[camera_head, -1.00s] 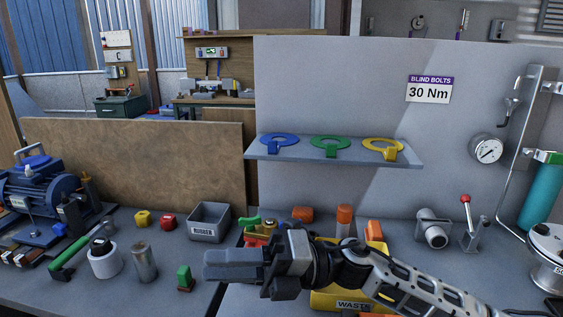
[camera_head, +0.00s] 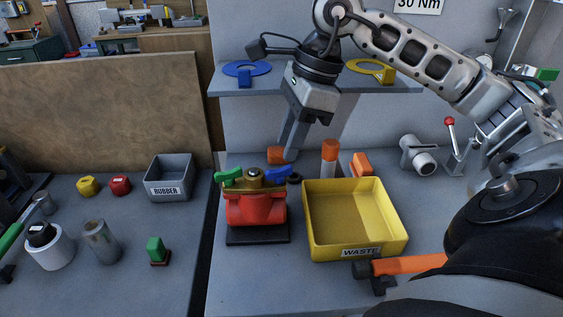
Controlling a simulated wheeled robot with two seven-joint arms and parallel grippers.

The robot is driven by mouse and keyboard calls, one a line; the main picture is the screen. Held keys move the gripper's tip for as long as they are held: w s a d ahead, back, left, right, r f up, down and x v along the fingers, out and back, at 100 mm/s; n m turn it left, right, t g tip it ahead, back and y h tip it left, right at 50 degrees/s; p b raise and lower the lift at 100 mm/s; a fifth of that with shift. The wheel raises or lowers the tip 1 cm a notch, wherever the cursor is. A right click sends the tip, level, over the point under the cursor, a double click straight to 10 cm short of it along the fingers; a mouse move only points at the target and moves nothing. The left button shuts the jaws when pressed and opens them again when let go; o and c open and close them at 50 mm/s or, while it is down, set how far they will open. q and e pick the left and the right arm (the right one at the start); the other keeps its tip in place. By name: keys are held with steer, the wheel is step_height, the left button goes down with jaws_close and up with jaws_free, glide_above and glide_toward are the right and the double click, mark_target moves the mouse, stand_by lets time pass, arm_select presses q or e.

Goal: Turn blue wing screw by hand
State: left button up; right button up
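The blue wing screw (camera_head: 277,174) sits on the right side of the top of a red valve body (camera_head: 256,209). A green wing screw (camera_head: 230,176) sits on the left side, with a brass part between them. My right gripper (camera_head: 287,156) points down from above, its fingertips a little above the blue wing screw in the picture and apart from it. My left gripper is out of view.
A yellow waste bin (camera_head: 393,247) stands right of the valve. A hammer (camera_head: 405,265) lies in front of it. An orange block (camera_head: 275,155) and an orange-capped cylinder (camera_head: 329,157) stand behind. A shelf (camera_head: 225,88) with coloured rings hangs above.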

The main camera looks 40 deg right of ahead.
mark_target(279, 167)
steer(key=b+x, duration=0.2)
steer(key=x, duration=0.2)
steer(key=shift+f, duration=0.3)
steer(key=shift+r, duration=0.25)
steer(key=shift+w, duration=0.1)
jaws_close()
